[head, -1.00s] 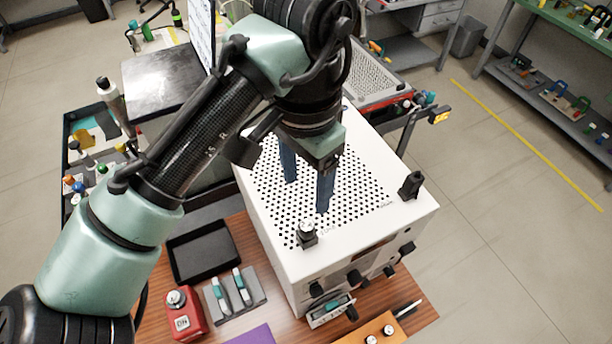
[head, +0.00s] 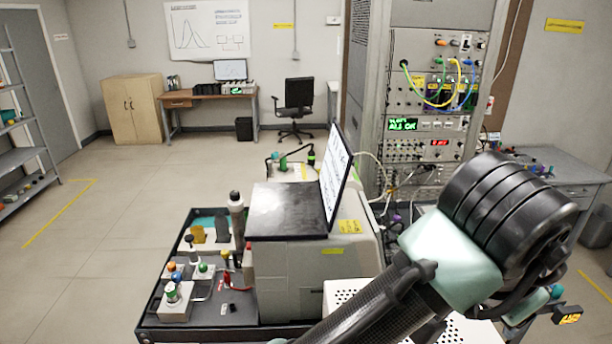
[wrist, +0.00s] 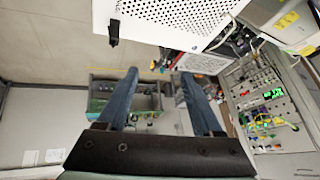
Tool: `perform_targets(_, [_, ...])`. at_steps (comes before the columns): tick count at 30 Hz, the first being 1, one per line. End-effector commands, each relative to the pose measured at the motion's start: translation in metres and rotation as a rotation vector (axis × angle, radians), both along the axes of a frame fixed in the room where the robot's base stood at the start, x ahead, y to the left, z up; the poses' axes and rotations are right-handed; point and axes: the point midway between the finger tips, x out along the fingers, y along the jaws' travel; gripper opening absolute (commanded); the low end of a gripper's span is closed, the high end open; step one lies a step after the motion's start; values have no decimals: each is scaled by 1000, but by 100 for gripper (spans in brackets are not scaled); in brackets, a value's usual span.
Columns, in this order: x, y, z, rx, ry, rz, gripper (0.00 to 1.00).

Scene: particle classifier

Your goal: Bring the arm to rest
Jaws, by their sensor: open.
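My gripper (wrist: 165,100) shows in the wrist view with its two blue fingers spread apart and nothing between them. It hangs over free space beside the white perforated box (wrist: 185,18), which lies at the top of that view. In the head view my arm crosses the lower right, and the gripper itself is hidden. A corner of the white perforated box (head: 342,296) shows behind my arm there.
A grey machine with a dark top (head: 290,212) stands left of my arm, beside a black tray (head: 150,335) of knobs and small parts. An electronics rack (head: 436,60) stands behind. Open floor (head: 110,215) lies to the left.

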Motion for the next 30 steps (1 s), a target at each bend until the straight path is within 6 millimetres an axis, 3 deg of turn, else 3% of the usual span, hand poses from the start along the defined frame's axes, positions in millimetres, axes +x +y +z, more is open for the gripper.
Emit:
perform_targets(1, [7, -24, 21, -173, -110, 12, 67])
perform_targets(2, [12, -31, 41, -270, -178, 29, 67])
perform_targets(5, [26, -32, 109, -575, -403, 110, 67])
perform_targets(8, [33, 6, 171, -839, -636, 228, 67])
perform_targets(9, [32, 29, 191, -928, -734, 284, 67])
perform_targets(12, [21, 94, 225, -1085, -965, 420, 67])
perform_targets(15, [2, 152, 240, -1161, -1166, 535, 67])
perform_targets(19, [-23, 201, 247, -1185, -1353, 632, 67])
perform_targets(23, [-36, 222, 249, -1182, -1442, 673, 67])
perform_targets(30, [-38, 225, 251, -1180, -1454, 678, 67])
